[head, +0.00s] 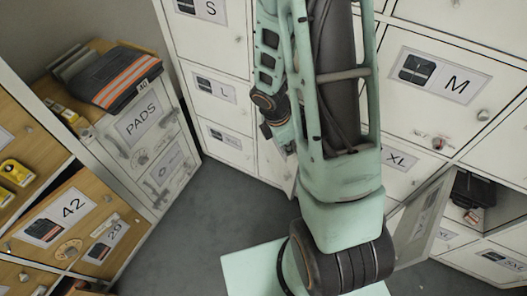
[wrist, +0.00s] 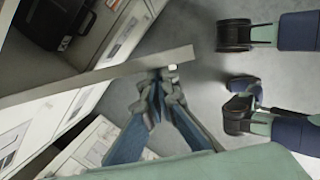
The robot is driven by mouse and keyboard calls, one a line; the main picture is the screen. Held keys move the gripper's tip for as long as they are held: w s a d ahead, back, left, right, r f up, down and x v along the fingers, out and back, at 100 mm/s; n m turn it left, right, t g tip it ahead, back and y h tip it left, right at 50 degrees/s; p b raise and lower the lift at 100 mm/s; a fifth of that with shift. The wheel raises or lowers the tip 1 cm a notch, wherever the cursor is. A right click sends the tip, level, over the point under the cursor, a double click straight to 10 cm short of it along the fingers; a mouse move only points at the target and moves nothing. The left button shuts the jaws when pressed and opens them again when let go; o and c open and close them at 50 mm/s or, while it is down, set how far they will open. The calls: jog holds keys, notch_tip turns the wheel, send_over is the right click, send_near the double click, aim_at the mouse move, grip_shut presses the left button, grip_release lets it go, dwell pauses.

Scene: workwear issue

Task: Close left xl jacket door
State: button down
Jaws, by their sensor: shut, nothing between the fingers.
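An open locker door (head: 427,222) stands out from the cabinet at the right of the head view, with a label on its visible face too slanted to read surely. The open compartment (head: 482,192) beside it holds a dark folded item (head: 472,188). In the wrist view the door (wrist: 105,76) appears as a long pale strip seen edge-on, with the open compartment beyond it. My gripper (wrist: 156,76) is shut and empty, its fingertips close to the door near its free end. Whether they touch, I cannot tell. My arm hides the gripper in the head view.
A shut door labelled XL (head: 400,160) and a shut M door (head: 440,78) are near the open one. A PADS cabinet (head: 140,128) with a dark, orange-striped item (head: 115,78) on top stands left. Grey floor (head: 205,215) is clear between the cabinets.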

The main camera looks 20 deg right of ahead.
jog(key=w+d+n+p, duration=0.1)
jog(key=w+d+p, duration=0.1)
jog(key=d, duration=0.5)
jog(key=w+d+n+p, duration=0.2)
jog(key=w+d+p, duration=0.1)
jog(key=d+p, duration=0.2)
jog(key=shift+w+d+t, duration=0.2)
jog(key=shift+d+t, duration=0.2)
jog(key=shift+d, duration=0.95)
